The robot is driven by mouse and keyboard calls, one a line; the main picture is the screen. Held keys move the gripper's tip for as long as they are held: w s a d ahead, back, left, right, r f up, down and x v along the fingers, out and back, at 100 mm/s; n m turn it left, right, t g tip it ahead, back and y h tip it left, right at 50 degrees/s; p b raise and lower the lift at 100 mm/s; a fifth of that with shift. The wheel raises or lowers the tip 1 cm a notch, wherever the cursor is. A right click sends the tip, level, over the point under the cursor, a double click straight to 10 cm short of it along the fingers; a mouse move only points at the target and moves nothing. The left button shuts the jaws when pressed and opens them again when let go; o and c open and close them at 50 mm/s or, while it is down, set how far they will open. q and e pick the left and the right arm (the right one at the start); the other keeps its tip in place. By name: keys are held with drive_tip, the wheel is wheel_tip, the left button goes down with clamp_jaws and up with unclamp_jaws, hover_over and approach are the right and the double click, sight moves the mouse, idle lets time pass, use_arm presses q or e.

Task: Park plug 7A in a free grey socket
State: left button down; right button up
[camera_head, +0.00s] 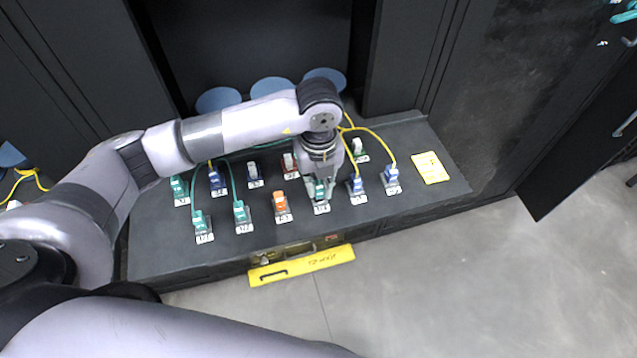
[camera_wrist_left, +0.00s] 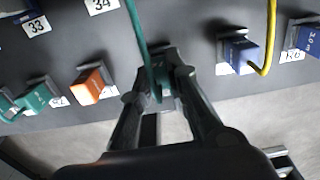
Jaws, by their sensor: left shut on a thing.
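My left gripper (camera_head: 320,190) reaches down to the front row of the dark panel. Its fingers are shut on a teal plug (camera_wrist_left: 160,88), whose teal cable (camera_wrist_left: 138,40) runs up between them in the left wrist view. The plug is at a front-row socket between an orange one (camera_head: 280,203) and a blue plug with a yellow cable (camera_head: 356,185). The fingers hide most of this socket, so I cannot tell how deep the plug sits. I cannot read a 7A marking or pick out another grey socket with certainty. My right gripper is not in view.
Two more teal plugs (camera_head: 240,213) (camera_head: 200,222) stand left in the front row, another blue plug (camera_head: 391,175) to the right. Several sockets and cables fill the back row, including a red one (camera_head: 290,165). A yellow card (camera_head: 430,167) lies at the panel's right.

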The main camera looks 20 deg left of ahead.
use_arm(q)
drive_tip(key=shift+f+b, duration=0.5)
drive_tip(key=shift+f, duration=0.05)
drive_tip(key=c, duration=1.5)
unclamp_jaws()
drive_tip(key=shift+o, duration=0.2)
wheel_tip(320, 180, up, 12)
